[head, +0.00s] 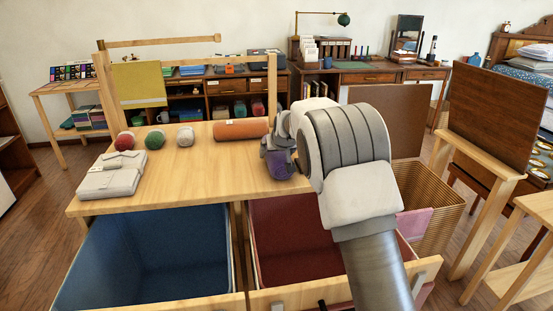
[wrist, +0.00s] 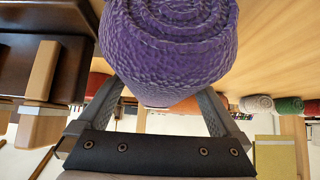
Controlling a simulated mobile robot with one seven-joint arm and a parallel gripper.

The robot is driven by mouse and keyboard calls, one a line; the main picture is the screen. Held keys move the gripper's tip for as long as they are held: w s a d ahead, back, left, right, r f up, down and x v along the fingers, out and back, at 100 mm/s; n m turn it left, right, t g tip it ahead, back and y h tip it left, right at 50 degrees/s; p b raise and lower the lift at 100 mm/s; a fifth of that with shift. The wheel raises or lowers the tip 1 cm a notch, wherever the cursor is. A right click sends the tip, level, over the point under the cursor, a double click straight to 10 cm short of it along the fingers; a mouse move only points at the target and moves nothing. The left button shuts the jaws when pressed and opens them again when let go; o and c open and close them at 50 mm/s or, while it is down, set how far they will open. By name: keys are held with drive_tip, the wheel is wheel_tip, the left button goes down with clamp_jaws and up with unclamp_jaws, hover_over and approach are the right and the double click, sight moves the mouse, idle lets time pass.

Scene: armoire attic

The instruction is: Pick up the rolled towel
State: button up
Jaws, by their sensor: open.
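A purple rolled towel (head: 282,165) lies at the right end of the wooden tabletop, partly hidden by my gripper. In the wrist view the purple rolled towel (wrist: 170,45) fills the upper middle, its spiral end facing the camera. My gripper (head: 272,148) is at the towel, with its jaws open. In the wrist view the two fingers reach up on either side of the towel's lower part, and their tips are hidden behind it. I cannot tell whether they touch it.
An orange roll (head: 240,129) lies to the left at the back of the wooden tabletop (head: 200,177). Open blue (head: 150,255) and red (head: 290,240) drawers are in front. A wicker basket (head: 432,222) stands right.

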drive_tip(key=shift+w+f, duration=0.25)
drive_tip(key=shift+w, duration=0.05)
drive_tip(key=c, duration=1.2)
drive_tip(key=shift+r+p, duration=1.8)
drive_tip(key=shift+r, duration=3.25)
